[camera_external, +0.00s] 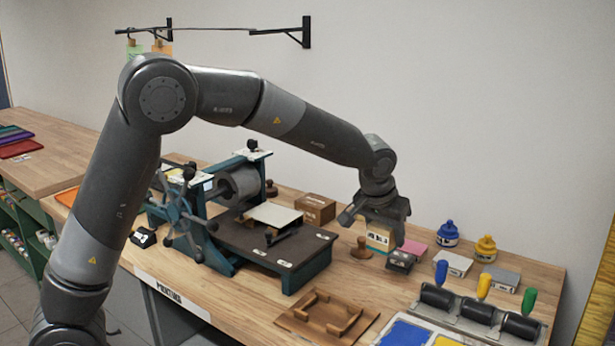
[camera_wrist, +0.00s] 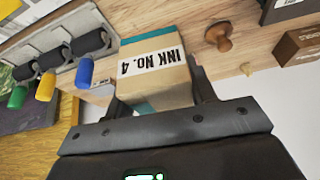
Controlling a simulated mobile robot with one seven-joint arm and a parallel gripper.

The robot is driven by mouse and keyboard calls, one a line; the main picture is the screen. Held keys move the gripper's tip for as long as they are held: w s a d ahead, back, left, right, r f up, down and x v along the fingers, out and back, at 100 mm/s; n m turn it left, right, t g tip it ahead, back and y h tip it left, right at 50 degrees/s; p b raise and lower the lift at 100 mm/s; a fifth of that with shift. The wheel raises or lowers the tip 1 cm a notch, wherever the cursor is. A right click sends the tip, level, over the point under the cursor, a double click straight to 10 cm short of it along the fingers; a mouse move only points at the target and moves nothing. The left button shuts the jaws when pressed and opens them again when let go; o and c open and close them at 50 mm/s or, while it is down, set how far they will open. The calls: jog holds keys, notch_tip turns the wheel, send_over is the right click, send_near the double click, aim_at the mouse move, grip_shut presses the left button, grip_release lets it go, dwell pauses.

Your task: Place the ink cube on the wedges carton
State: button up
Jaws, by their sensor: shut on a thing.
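The ink cube (camera_wrist: 155,68) is a tan and teal box with a white "INK NO. 4" label in the wrist view. My gripper (camera_wrist: 164,92) is shut on it, one finger on each side. In the external view the cube (camera_external: 380,238) hangs below my gripper (camera_external: 376,218), its upper part hidden; I cannot tell whether its base touches the table. A brown carton (camera_external: 315,208), probably the wedges carton, stands left of the cube, behind the press bed, with print too small to read. It also shows at the right of the wrist view (camera_wrist: 299,47).
The teal press (camera_external: 265,235) stands left. A wooden knob (camera_external: 361,249) and small dark box (camera_external: 400,261) sit close to the cube. A wooden frame (camera_external: 327,318) lies in front.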

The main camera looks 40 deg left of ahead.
jog(key=w+a+r, duration=0.3)
jog(key=w+a, duration=0.6)
jog(key=a, duration=0.3)
send_over(314, 201)
jog(key=s, duration=0.2)
jog(key=shift+n, duration=0.4)
jog(key=f, duration=0.5)
jog(key=shift+d, duration=0.2)
jog(key=shift+w+a+f, duration=0.15)
jog(key=shift+a, duration=0.05)
jog(key=shift+f, duration=2)
jog(key=shift+f, duration=0.1)
jog(key=o, duration=1)
